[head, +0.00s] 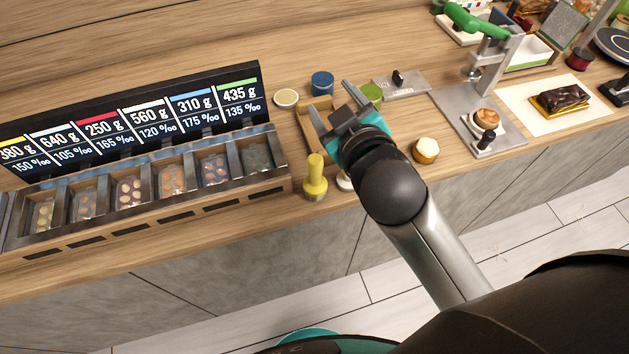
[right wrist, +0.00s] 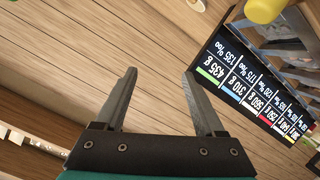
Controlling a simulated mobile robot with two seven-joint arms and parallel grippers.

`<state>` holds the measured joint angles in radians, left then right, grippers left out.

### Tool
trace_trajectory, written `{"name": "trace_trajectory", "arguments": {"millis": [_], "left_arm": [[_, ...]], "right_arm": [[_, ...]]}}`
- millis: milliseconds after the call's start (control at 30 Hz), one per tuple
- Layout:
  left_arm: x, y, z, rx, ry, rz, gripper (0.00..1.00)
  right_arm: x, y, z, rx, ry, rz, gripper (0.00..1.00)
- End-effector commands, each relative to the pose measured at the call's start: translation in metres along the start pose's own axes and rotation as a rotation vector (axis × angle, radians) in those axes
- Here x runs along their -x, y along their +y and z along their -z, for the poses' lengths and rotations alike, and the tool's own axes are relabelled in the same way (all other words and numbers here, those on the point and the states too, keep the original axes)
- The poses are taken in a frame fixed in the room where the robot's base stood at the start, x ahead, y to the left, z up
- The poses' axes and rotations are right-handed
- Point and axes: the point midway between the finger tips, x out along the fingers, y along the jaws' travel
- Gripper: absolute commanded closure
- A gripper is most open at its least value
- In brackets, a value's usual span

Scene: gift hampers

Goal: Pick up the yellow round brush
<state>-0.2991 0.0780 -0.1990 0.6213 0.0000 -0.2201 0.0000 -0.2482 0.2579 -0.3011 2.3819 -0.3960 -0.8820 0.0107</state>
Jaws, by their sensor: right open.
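The yellow round brush (head: 315,180) stands upright near the front edge of the wooden counter, just right of the display unit. Its yellow top (right wrist: 263,9) shows at the upper right of the right wrist view, cut off by the frame edge. My right gripper (head: 333,103) is open and empty above the counter, beyond and slightly right of the brush. It also shows in the right wrist view (right wrist: 160,73), with nothing between its fingers. The left gripper is out of view.
A display board (head: 205,108) with weights stands behind a row of compartments (head: 282,158) left of the brush.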

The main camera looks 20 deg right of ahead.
Motion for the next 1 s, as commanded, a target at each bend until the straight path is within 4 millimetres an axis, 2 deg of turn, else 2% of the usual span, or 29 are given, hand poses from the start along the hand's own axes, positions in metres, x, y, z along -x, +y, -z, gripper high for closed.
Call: {"name": "trace_trajectory", "arguments": {"millis": [33, 133, 300, 400, 500, 633, 733, 867, 1000], "left_arm": [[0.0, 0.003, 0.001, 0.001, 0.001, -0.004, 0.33], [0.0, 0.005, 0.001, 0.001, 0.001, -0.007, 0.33], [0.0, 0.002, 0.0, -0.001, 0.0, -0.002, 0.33], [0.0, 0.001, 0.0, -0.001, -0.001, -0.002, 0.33], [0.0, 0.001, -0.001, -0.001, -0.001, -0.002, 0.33], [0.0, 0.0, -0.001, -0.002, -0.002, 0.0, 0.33], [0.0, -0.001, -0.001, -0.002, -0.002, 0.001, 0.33], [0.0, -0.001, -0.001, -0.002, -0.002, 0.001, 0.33], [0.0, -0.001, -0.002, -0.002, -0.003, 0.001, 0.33]], "right_arm": [[-0.004, 0.006, 0.028, 0.046, 0.105, -0.027, 0.29], [-0.004, 0.013, 0.088, 0.159, 0.338, -0.083, 0.29], [0.023, 0.002, 0.182, 0.394, 0.75, -0.15, 0.29], [0.05, -0.017, 0.222, 0.551, 0.983, -0.166, 0.29], [0.078, -0.043, 0.247, 0.725, 1.204, -0.163, 0.29], [0.11, -0.084, 0.255, 0.977, 1.469, -0.128, 0.29], [0.127, -0.116, 0.243, 1.191, 1.649, -0.07, 0.29], [0.134, -0.148, 0.207, 1.492, 1.836, 0.051, 0.29], [0.121, -0.163, 0.152, 1.844, 1.961, 0.247, 0.29]]}}
